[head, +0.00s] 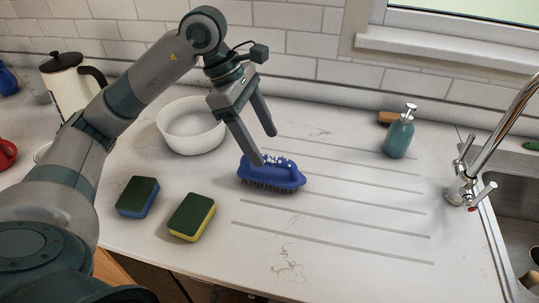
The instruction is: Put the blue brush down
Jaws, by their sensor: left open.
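The blue brush (287,178) rests on the white counter (330,265), bristles down, on the grooved drain area. White flecks that look like foam show on its top. My left gripper (266,149) is open. Its fingers point down just above and behind the brush; one fingertip overlaps the brush's left end in the picture. I cannot tell whether that finger touches it. My right gripper is not in view.
A white bowl (190,128) stands behind left. Two sponges, blue-and-green (138,196) and yellow-and-green (191,217), lie in front left. A teal soap dispenser (398,138) and the faucet (463,187) by the sink are at right. The grooved counter right of the brush is clear.

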